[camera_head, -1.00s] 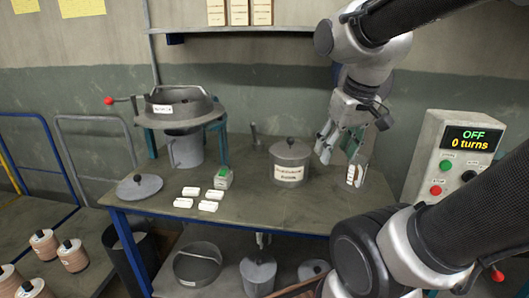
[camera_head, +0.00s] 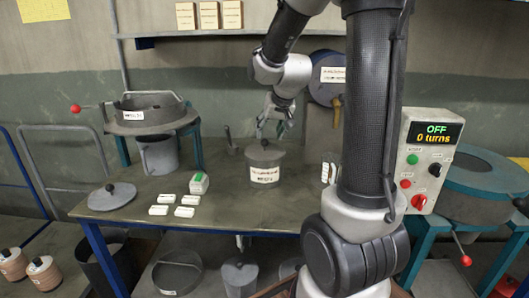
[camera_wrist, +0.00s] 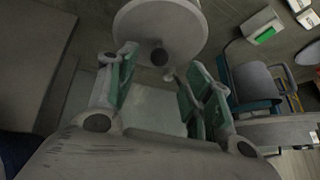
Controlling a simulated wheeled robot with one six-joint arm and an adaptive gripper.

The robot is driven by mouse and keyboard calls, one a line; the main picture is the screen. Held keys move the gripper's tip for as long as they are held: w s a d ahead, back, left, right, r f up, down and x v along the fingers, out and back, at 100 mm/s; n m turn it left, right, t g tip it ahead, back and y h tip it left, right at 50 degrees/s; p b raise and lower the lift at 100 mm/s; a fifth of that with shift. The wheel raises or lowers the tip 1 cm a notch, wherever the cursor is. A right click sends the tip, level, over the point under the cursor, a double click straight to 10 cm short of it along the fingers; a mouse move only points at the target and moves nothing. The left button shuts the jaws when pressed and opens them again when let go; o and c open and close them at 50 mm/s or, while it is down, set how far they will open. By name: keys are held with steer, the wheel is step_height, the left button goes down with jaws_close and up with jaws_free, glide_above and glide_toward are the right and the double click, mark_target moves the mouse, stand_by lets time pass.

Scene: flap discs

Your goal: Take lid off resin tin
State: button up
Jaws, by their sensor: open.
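The resin tin (camera_head: 246,172) is a grey cylinder with a white label, standing upright on the bench. Its grey lid (camera_head: 278,157) is on top, with a dark round knob (camera_head: 264,144) at the centre. My gripper (camera_head: 272,130) is open and empty, pointing down just above the knob in the head view. In the wrist view the lid (camera_wrist: 160,24) is a pale disc past the fingertips. The knob (camera_wrist: 159,57) shows between the spread green-padded fingers of my gripper (camera_wrist: 158,62), apart from both.
On the bench (camera_head: 225,205), left of the tin, are several white blocks (camera_head: 185,212), a green-topped box (camera_head: 199,183) and another knobbed lid (camera_head: 111,197). A sieve-like pan on a stand (camera_head: 150,118) is back left. A control box (camera_head: 424,165) reads OFF, 0 turns, at right.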

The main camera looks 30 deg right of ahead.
mark_target(266, 140)
steer(key=x, duration=0.6)
steer(key=shift+w+d+f, duration=0.1)
steer(key=shift+w+f, duration=0.15)
steer(key=shift+w, duration=0.05)
jaws_close()
